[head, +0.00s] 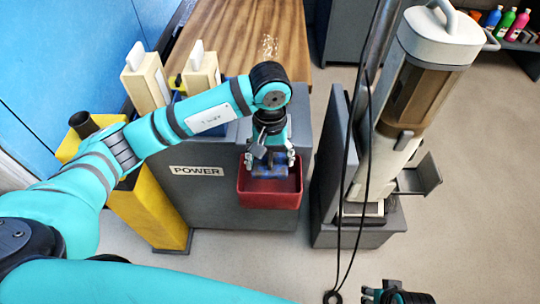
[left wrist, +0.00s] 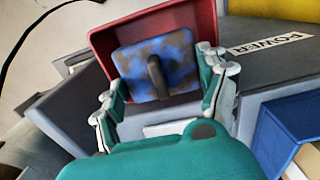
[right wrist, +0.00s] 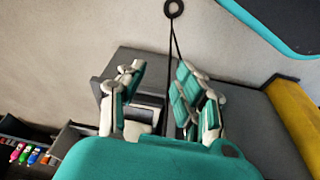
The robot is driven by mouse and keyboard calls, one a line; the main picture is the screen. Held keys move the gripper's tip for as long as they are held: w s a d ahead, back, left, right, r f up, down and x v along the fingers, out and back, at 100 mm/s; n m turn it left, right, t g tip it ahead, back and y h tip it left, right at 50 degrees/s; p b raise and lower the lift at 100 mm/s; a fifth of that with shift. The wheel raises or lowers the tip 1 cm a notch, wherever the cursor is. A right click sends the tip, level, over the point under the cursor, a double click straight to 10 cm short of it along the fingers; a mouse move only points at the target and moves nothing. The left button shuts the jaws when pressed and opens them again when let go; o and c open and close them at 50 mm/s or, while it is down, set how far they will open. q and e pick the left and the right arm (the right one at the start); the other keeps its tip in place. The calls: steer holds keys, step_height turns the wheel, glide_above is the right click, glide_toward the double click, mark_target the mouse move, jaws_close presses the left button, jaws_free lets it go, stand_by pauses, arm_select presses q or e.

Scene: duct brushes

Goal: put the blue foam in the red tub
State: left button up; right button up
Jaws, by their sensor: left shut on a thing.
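The red tub (head: 270,199) is on the front side of the grey unit with the POWER label; its rim also shows in the left wrist view (left wrist: 205,18). My left gripper (head: 270,160) points down over the tub, shut on the blue foam (head: 268,172). In the left wrist view the foam (left wrist: 182,73) is a worn blue block with a dark upright handle, between my fingers and against the tub's red interior. I cannot tell whether the foam touches the tub floor. My right gripper (right wrist: 162,72) is open and empty, low at the bottom right of the head view.
A wooden table top (head: 225,40) lies behind the unit. A yellow bin (head: 150,205) stands to its left, with cream boxes (head: 147,80) behind. A tall grey and white machine (head: 420,80) and hanging black cables stand right. Coloured bottles (head: 505,22) sit on a far shelf.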

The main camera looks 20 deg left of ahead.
arm_select(q)
steer(key=shift+f+b, duration=0.45)
steer(key=shift+f, duration=0.15)
steer(key=shift+f+b, duration=0.35)
steer(key=shift+b, duration=0.05)
step_height(320, 180, down, 2)
steer(key=shift+f+b, duration=0.1)
steer(key=shift+b, duration=0.9)
arm_select(e)
steer(key=v, duration=0.6)
arm_select(q)
steer(key=shift+f+b, duration=0.6)
steer(key=shift+b, duration=0.05)
steer(key=shift+f+b, duration=0.5)
steer(key=shift+f, duration=0.05)
arm_select(e)
steer(key=w+a+r+t, duration=0.1)
steer(key=w+t, duration=0.1)
steer(key=w, duration=0.2)
steer(key=w+a+r+t+y, duration=0.1)
steer(key=w+r+t, duration=0.1)
steer(key=w+t, duration=0.1)
steer(key=shift+w+a, duration=0.25)
steer(key=shift+w, duration=0.6)
steer(key=shift+r, duration=0.1)
arm_select(q)
steer(key=o, duration=1.2)
steer(key=shift+c, duration=0.2)
